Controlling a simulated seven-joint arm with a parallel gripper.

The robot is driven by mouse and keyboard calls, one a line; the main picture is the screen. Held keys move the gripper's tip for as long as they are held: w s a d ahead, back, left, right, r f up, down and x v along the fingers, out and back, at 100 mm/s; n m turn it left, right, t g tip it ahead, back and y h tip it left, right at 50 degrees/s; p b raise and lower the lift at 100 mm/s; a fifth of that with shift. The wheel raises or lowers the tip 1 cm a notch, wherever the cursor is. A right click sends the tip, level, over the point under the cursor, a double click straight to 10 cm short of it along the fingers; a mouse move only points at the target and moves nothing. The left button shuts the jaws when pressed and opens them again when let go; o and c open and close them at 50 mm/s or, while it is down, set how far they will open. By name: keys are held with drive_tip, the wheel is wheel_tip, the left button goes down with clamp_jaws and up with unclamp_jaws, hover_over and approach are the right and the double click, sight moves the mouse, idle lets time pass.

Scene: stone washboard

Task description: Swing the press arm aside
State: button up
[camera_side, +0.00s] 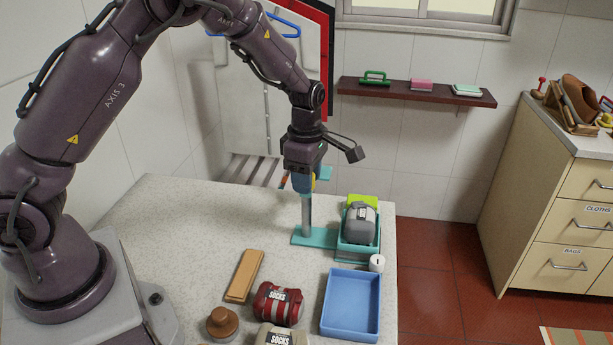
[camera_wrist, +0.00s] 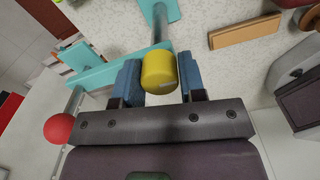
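The press has a teal base (camera_side: 313,237) and an upright metal post (camera_side: 306,215). A teal bar, the press arm (camera_wrist: 108,70), shows in the wrist view, running left from the post's top. A rod with a red ball (camera_wrist: 58,128) shows beside its left end. My gripper (camera_side: 303,180) is above the post, pointing down. Exact contact is hard to see. The gripper hides much of the post's top in the side view.
A teal tray (camera_side: 344,246) holding a grey bundle (camera_side: 360,223) stands right of the post. A white cylinder (camera_side: 377,263), a blue tray (camera_side: 350,303), a red bundle (camera_side: 278,304), a wooden block (camera_side: 244,276) and a brown knob (camera_side: 222,322) are nearer. The table's left back is clear.

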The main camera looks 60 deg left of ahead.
drive_tip(key=o, duration=0.4)
drive_tip(key=shift+c, duration=0.2)
drive_tip(key=shift+r, duration=0.1)
wheel_tip(320, 180, up, 13)
idle(0.5)
